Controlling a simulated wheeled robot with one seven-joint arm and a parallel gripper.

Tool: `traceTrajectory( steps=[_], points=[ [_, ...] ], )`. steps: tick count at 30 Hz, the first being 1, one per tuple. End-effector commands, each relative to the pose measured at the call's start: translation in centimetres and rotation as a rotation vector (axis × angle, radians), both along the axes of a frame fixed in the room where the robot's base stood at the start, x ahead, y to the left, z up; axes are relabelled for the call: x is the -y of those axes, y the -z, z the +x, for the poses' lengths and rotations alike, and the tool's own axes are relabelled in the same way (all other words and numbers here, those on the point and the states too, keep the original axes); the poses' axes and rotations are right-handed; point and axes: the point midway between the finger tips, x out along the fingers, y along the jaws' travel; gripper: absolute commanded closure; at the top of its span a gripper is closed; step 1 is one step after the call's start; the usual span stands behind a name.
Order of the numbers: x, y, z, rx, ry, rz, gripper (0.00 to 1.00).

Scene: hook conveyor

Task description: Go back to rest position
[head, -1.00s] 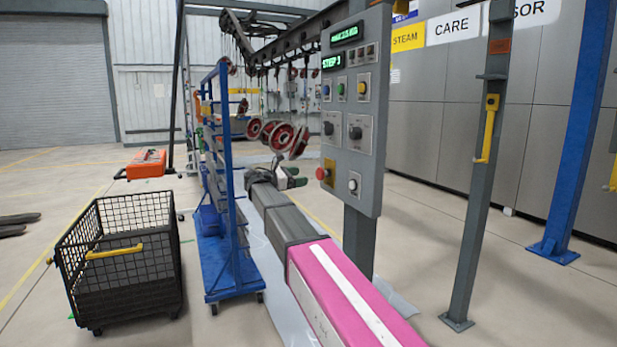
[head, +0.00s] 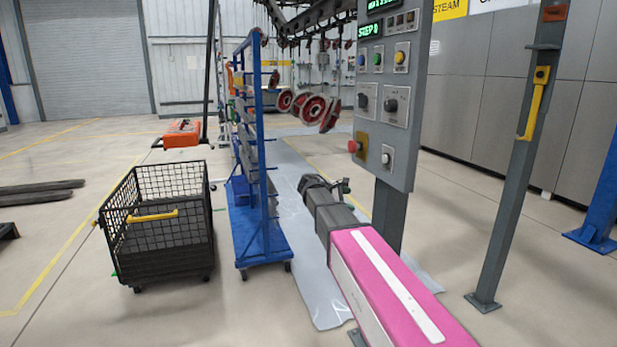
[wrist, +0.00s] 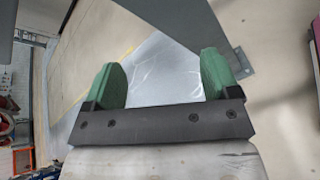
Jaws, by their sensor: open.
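My arm, with a pink and white link, reaches forward from the bottom right of the head view. My gripper (head: 343,187) is at its far end, left of the control panel's post and mostly hidden by my own arm. In the wrist view my gripper (wrist: 162,78) shows two green fingers spread wide apart, with nothing between them. The grey control panel (head: 392,75) stands just right of my arm, with a red button (head: 354,146), several other buttons and knobs, and a green display. No contact between my gripper and the panel shows.
A blue wheeled rack (head: 262,235) stands left of my arm. A black mesh cart (head: 160,225) is further left. Red wheel-like parts (head: 312,108) hang from the overhead conveyor (head: 300,22) behind. A grey post (head: 500,170) stands at right.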

Motion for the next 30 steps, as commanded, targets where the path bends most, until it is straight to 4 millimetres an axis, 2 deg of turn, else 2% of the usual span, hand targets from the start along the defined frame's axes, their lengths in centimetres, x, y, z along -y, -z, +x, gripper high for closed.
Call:
traceTrajectory(
  steps=[1,3,5,9,12,15,18,21,24,30],
  points=[
    [1.4,2.9,-2.4,0.021,0.036,0.082,0.19],
    [2.6,6.7,-4.7,0.063,0.099,0.211,0.19],
    [3.6,9.8,-7.0,0.101,0.167,0.324,0.19],
    [4.9,16.5,-13.1,0.192,0.384,0.594,0.19],
    [5.2,20.5,-17.7,0.260,0.581,0.776,0.19],
    [4.9,23.4,-21.7,0.319,0.788,0.925,0.19],
    [4.5,25.1,-24.7,0.365,0.968,1.030,0.19],
    [4.0,26.1,-26.5,0.394,1.097,1.095,0.19],
    [3.7,26.5,-27.2,0.409,1.165,1.127,0.19],
    [3.6,26.6,-27.2,0.414,1.184,1.135,0.19]
  ],
)
